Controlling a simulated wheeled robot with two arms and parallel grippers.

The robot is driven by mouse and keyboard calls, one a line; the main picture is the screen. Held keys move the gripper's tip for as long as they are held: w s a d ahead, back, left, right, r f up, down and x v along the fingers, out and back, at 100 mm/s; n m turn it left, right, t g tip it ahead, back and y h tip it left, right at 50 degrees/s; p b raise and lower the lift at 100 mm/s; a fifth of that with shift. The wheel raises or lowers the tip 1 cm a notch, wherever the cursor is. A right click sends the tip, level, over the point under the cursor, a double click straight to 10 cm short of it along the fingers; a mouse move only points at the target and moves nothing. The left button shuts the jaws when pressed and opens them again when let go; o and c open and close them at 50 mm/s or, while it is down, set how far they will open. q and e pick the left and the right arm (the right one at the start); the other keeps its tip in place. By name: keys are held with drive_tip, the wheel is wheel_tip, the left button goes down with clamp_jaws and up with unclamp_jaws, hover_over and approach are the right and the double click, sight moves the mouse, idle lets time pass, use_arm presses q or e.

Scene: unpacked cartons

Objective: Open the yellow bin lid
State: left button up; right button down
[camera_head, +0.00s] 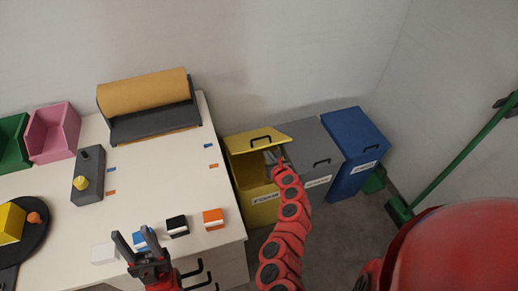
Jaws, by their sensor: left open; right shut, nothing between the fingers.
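The yellow bin (262,205) stands on the floor just right of the white table. Its yellow lid (245,143), with a black handle, is raised at the front. A dark gap shows between the lid and the bin. My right gripper (271,158) is shut and empty at this gap, by the right part of the lid's front edge. I cannot tell whether it touches the lid. My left gripper (135,248) is open and empty over the table's front part.
A grey bin (308,140) and a blue bin (352,138) stand right of the yellow one, lids shut. The white table (155,190) holds small blocks, a paper roll (145,92), and a pink bin (52,135). A green broom (455,160) stands at right.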

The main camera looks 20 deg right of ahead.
sight(261, 146)
drive_tip(key=x, duration=0.8)
drive_tip(key=shift+w+b, duration=0.2)
drive_tip(key=shift+b, duration=0.1)
drive_tip(key=shift+w+f, duration=0.35)
drive_tip(key=shift+w, duration=0.2)
drive_tip(key=shift+r, duration=0.2)
